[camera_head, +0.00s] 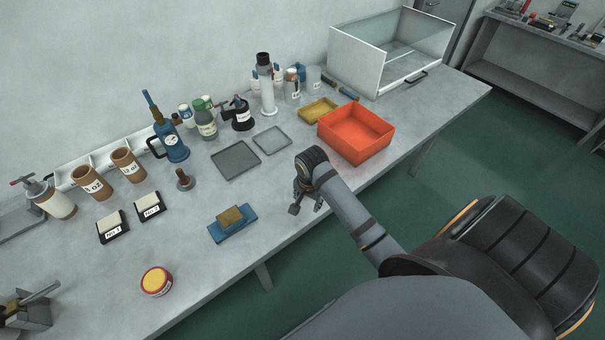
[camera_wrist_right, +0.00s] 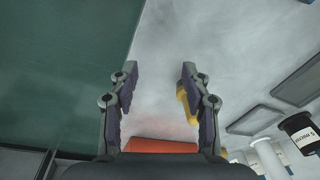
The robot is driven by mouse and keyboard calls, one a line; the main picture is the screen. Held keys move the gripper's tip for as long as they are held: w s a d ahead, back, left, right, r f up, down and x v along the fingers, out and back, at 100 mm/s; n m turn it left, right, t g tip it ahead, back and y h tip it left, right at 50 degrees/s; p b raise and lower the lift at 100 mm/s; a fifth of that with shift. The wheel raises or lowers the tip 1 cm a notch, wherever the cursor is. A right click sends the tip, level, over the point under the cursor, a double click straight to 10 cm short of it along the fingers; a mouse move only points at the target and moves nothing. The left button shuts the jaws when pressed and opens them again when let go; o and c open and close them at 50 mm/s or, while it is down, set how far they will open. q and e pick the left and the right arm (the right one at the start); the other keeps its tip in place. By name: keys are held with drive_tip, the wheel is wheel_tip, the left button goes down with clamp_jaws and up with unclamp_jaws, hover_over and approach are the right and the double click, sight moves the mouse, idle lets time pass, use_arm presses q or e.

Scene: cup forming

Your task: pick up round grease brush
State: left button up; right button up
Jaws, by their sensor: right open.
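A small brown piece with a round base and an upright handle (camera_head: 184,180) stands on the grey table at left of centre; it looks like the round grease brush. My right gripper (camera_head: 306,198) is at the table's front edge, to the right of the brush and well apart from it. In the right wrist view my right gripper (camera_wrist_right: 159,72) is open, with nothing between its fingers, over bare table. I cannot make out the brush in that view. My left gripper is not in view.
An orange bin (camera_head: 355,132) is beyond my right gripper. A blue block with a yellow top (camera_head: 230,219) and two black holders (camera_head: 113,229) (camera_head: 150,206) lie near the brush. Brown cylinders (camera_head: 93,184) and a blue gauge can (camera_head: 172,144) stand behind. A red-yellow tin (camera_head: 156,281) is in front.

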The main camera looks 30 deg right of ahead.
drive_tip(key=w+d+r+m, duration=0.1)
drive_tip(key=w+r+m, duration=0.1)
drive_tip(key=r+m, duration=0.1)
drive_tip(key=w+d+r+m+g, duration=0.1)
drive_tip(key=w+r+m, duration=0.2)
drive_tip(key=m, duration=0.1)
drive_tip(key=w+d+r+m, duration=0.1)
drive_tip(key=w+r+m, duration=0.2)
drive_tip(key=m, duration=0.1)
drive_tip(key=shift+d+y, duration=0.3)
drive_tip(key=shift+r+m, duration=0.3)
drive_tip(key=shift+m, duration=0.1)
drive_tip(key=shift+s+f, duration=0.1)
drive_tip(key=shift+f, duration=0.2)
wheel_tip(320, 180, down, 5)
drive_tip(key=b, duration=0.5)
drive_tip(key=f+b, duration=0.4)
drive_tip(key=shift+d+f+b, duration=0.2)
drive_tip(key=shift+f+b, duration=0.15)
drive_tip(key=shift+f, duration=0.05)
drive_tip(key=shift+w+f, duration=0.2)
drive_tip(key=shift+r, duration=0.15)
drive_tip(key=shift+c, duration=1.1)
clamp_jaws()
